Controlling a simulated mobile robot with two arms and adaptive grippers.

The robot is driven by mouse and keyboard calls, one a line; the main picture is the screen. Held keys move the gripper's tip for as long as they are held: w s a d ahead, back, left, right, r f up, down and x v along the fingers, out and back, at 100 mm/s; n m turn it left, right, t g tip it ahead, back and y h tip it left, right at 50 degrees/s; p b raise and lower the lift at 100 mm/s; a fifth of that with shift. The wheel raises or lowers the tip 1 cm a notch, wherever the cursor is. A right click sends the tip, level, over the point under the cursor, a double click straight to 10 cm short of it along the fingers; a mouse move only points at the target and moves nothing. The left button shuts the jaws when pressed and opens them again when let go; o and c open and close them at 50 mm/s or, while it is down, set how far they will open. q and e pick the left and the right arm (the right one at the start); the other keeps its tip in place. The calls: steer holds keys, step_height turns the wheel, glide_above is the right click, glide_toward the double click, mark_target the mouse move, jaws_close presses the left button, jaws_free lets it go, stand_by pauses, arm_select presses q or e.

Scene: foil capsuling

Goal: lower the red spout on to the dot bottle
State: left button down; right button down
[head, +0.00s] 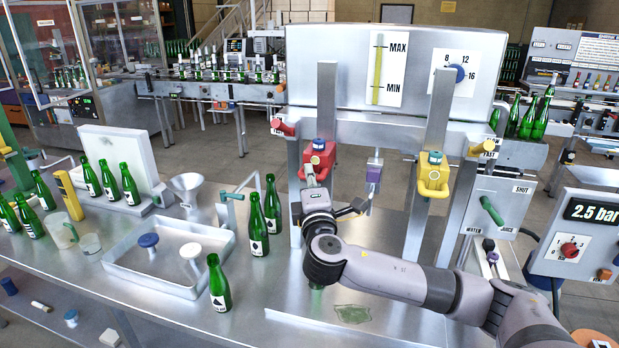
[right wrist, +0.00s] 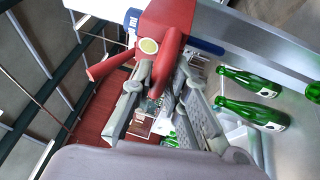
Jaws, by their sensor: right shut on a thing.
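The red spout (head: 319,158) hangs on the left upright of the filling frame; it also shows in the right wrist view (right wrist: 165,28). My right gripper (head: 317,183) is at the spout, and its fingers (right wrist: 160,88) are shut on the lower part of it. Below my wrist a little green glass (head: 316,286) shows, mostly hidden by my arm; I cannot tell whether it is the dot bottle. Other green bottles (right wrist: 250,115) lie sideways in the wrist picture. I cannot read a dot on any label for certain. My left gripper is not in view.
A yellow spout (head: 433,174) hangs on the right upright. Two green bottles (head: 257,226) stand left of the frame, another (head: 218,284) nearer the front edge. A metal tray (head: 125,268) holds two knobbed stoppers. A green patch (head: 352,314) lies on the bench.

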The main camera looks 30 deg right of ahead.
steer(key=shift+r, duration=0.1)
step_height(320, 180, down, 21)
steer(key=b, duration=1.7)
steer(key=shift+b, duration=0.4)
steer(key=shift+a, duration=0.1)
steer(key=c, duration=2)
jaws_free()
steer(key=o, duration=0.4)
steer(key=shift+r, duration=0.15)
steer(key=shift+r, duration=0.1)
steer(key=v, duration=1.2)
